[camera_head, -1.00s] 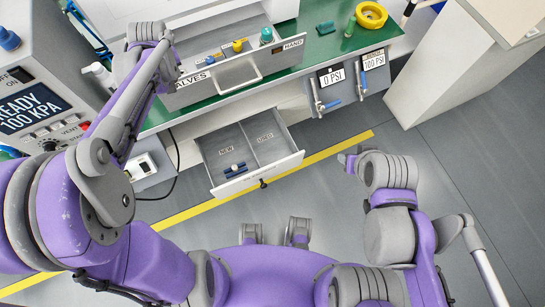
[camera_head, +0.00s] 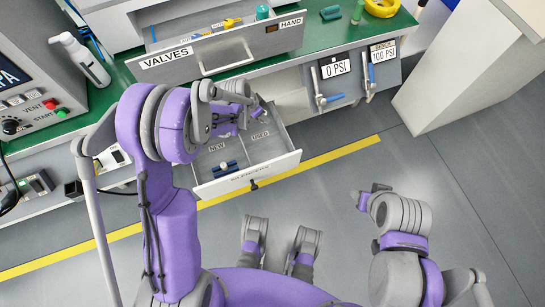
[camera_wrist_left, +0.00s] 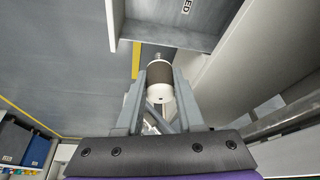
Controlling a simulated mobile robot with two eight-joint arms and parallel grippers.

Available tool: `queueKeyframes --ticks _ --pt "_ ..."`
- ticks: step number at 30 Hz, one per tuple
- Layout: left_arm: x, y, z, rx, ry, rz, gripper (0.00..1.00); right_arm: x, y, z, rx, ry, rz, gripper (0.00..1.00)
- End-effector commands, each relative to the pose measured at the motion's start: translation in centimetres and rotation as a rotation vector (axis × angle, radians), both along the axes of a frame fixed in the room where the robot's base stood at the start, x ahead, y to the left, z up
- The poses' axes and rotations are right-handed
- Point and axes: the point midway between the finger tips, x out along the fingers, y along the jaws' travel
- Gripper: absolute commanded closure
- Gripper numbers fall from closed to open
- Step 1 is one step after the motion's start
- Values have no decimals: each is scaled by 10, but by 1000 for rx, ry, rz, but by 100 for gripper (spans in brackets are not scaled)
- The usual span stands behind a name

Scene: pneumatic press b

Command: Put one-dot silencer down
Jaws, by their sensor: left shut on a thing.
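The silencer (camera_wrist_left: 160,76) has a brown band and a white end with one small dark mark. My left gripper (camera_wrist_left: 159,84) is shut on it, with a finger on each side. In the head view my left gripper (camera_head: 262,108) is over the back of the open silencer drawer (camera_head: 277,166), near the USED label; the held silencer is hard to make out there. A blue and dark part (camera_head: 226,167) lies in the NEW compartment. The visible floor of the USED compartment looks empty. My right gripper (camera_head: 372,191) is over the floor at right; its fingers are unclear.
The valves drawer (camera_head: 220,57) is open above and behind my left arm. Valve handles (camera_head: 331,99) stick out at the bench front, right of the silencer drawer. A white cabinet (camera_head: 455,75) stands at right.

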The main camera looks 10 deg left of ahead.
Motion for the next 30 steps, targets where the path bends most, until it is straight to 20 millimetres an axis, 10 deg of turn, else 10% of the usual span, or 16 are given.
queueKeyframes --ticks 3,10,30 --pt "11 -6 -81 -5 0 -189 94 3 0 -50 0 17 0 50" --pt "15 -10 -176 -7 -6 -291 94 9 0 -98 0 32 0 50" --pt "14 -10 -279 -5 -9 -294 94 14 0 -129 0 37 0 50"
